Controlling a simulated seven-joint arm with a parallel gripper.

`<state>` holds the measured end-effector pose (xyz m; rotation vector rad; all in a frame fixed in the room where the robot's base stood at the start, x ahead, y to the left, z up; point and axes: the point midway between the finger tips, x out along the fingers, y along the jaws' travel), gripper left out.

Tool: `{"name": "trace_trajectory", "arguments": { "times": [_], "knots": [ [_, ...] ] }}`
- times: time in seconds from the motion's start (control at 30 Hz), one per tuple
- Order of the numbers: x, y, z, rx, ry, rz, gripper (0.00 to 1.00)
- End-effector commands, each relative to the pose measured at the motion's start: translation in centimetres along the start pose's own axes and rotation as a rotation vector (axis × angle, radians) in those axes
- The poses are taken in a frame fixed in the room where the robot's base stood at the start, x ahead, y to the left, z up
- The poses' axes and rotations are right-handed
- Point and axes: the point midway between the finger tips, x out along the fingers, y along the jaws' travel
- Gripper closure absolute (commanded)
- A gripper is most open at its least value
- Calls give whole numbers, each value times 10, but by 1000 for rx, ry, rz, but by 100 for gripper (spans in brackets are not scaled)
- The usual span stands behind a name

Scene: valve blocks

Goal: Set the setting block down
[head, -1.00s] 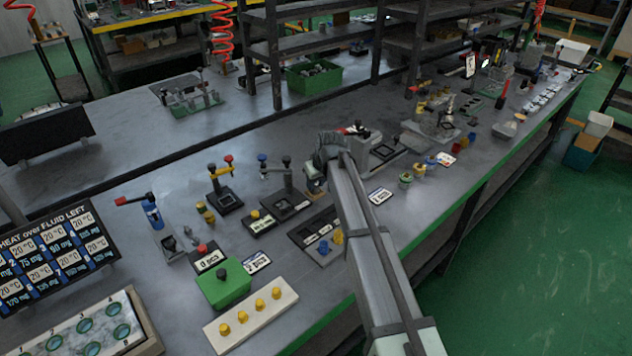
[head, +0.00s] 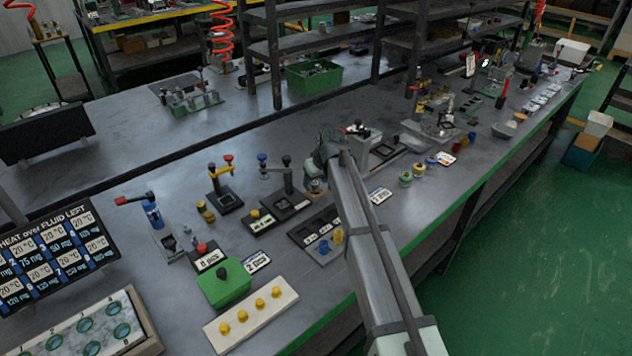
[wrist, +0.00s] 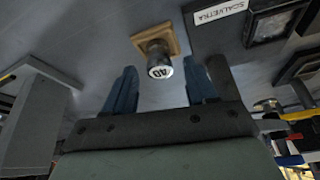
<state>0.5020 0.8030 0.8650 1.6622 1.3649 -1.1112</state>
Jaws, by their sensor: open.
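The likely setting block is a short metal cylinder (wrist: 158,60) with dark marks on its end face, on a square wooden base (wrist: 141,36). It stands on the grey bench in the wrist view. My gripper (wrist: 160,68) is open, its two blue fingers spread to either side of the cylinder with gaps showing; I cannot tell how far down they reach. In the head view my gripper (head: 324,160) is low over the middle of the bench, largely hidden by my arm. A small piece (head: 315,187) shows just below it there.
A dark plate with a white label (wrist: 220,12) lies close to the block. A grey upright body (wrist: 35,115) is at left in the wrist view. In the head view, a clamp stand (head: 288,190), a dark slotted tray (head: 315,235) and a green box (head: 224,284) stand nearby.

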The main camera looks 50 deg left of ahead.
Motion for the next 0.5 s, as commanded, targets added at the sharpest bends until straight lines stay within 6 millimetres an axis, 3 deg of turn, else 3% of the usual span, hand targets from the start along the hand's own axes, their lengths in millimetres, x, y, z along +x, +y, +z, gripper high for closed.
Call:
{"name": "trace_trajectory", "arguments": {
  "times": [0.5],
  "knots": [
    [-90, 0, 1, 0, 2, 1, 44]
  ]
}}
